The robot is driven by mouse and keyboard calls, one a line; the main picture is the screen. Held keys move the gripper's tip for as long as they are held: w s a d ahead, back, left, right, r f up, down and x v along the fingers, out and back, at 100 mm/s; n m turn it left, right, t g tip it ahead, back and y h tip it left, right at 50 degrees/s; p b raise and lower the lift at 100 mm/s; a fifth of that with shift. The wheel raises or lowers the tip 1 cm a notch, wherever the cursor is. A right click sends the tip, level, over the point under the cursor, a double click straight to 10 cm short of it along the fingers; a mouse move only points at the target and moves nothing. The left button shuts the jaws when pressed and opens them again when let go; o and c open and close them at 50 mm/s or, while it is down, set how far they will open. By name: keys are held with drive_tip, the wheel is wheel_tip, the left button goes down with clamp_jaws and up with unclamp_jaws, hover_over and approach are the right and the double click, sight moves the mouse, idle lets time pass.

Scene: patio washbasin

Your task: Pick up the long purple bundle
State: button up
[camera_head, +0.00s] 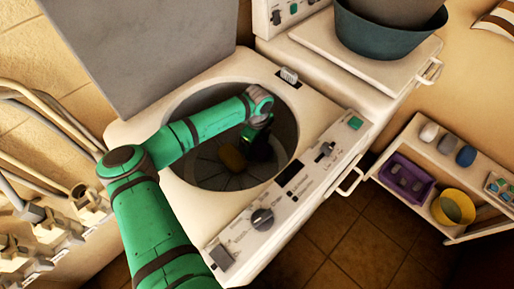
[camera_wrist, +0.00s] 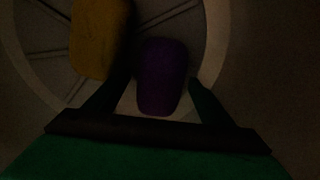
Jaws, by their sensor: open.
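The long purple bundle (camera_wrist: 162,77) lies on the floor of the washer drum in the dark wrist view. A yellow bundle (camera_wrist: 100,38) lies to its left, and it also shows dimly in the head view (camera_head: 232,155). My gripper (camera_wrist: 157,90) is open inside the drum, with one finger on each side of the purple bundle's near part. I cannot tell whether the fingers touch it. In the head view my gripper (camera_head: 258,150) is in shadow within the drum, and the purple bundle cannot be made out there.
The round drum opening (camera_head: 283,95) surrounds my wrist, and the washer lid (camera_head: 150,45) stands raised behind. The control panel (camera_head: 290,185) runs along the front right. A dark basin (camera_head: 385,35) stands at the upper right. A shelf holds a purple tray (camera_head: 406,180) and yellow bowl (camera_head: 453,207).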

drive_tip(key=shift+f, duration=0.2)
drive_tip(key=shift+c, duration=0.3)
drive_tip(key=c, duration=1.3)
drive_tip(key=shift+r, duration=0.1)
